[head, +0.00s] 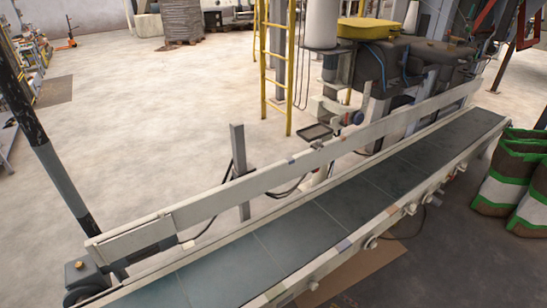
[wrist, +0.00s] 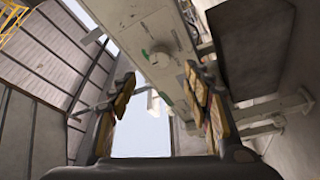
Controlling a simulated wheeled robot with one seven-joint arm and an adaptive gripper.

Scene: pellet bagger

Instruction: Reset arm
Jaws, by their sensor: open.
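My gripper (wrist: 160,85) shows in the wrist view, its two fingers with worn yellow pads standing apart at left and right. Nothing is between the pads; past them I see a pale beam and a bright gap. The wrist camera looks upward at structure overhead. In the head view neither my gripper nor my arm can be seen, so the arm's pose relative to the conveyor (head: 345,215) cannot be told.
The conveyor with its pale side rail (head: 215,205) runs diagonally across the head view, its belt empty. Green, white and brown bags (head: 514,180) stand at the right. A yellow ladder (head: 277,65) and machinery (head: 400,65) stand behind. Floor at left is largely open.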

